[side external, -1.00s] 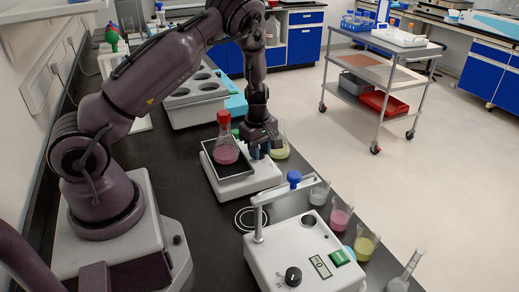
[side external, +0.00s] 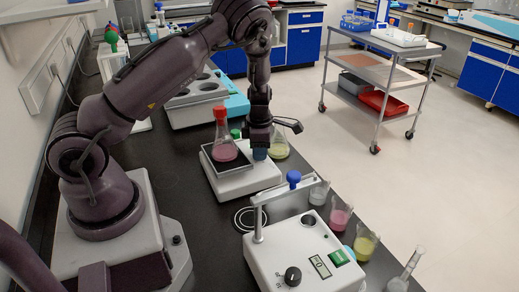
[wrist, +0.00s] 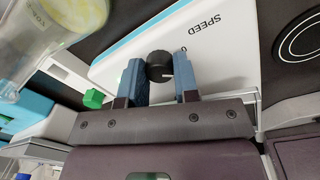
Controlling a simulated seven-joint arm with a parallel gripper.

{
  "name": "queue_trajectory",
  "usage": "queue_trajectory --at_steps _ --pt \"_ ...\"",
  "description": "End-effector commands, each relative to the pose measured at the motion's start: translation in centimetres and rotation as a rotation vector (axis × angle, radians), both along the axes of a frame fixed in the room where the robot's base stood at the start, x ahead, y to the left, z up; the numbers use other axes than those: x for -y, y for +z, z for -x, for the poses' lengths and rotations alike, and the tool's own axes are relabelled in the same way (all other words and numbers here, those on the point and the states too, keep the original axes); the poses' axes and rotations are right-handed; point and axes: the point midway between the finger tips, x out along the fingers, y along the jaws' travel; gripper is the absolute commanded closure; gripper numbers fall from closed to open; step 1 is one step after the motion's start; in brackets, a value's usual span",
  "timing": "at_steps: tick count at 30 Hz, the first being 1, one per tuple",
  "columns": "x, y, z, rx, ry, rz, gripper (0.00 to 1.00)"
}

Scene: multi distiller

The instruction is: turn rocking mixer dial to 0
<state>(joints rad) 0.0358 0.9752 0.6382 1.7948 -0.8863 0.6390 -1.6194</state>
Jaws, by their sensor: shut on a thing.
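The rocking mixer (side external: 240,184) is a white box with a dark platform (side external: 212,168) on the dark bench. A red-capped flask of pink liquid (side external: 224,150) stands upright on the platform. The mixer's black dial (wrist: 159,65) shows in the wrist view beside the printed word SPEED and a 0 mark. A short white line on the dial points toward the right of that view. My gripper (wrist: 159,80) is shut on the dial, one blue finger on each side. In the side view my gripper (side external: 259,150) points down at the mixer's right end and hides the dial.
A flask of yellow-green liquid (side external: 279,147) stands close to the right of my gripper. A white device with a blue-knobbed arm (side external: 300,250) is in front, with several glass vessels along the bench edge. A water bath (side external: 195,98) stands behind.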

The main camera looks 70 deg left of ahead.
Motion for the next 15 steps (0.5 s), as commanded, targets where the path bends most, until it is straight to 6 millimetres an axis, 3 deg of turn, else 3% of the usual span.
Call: queue_trajectory --at_steps 15 --pt "-0.04 0.14 -0.08 0.002 0.439 -0.001 0.95"
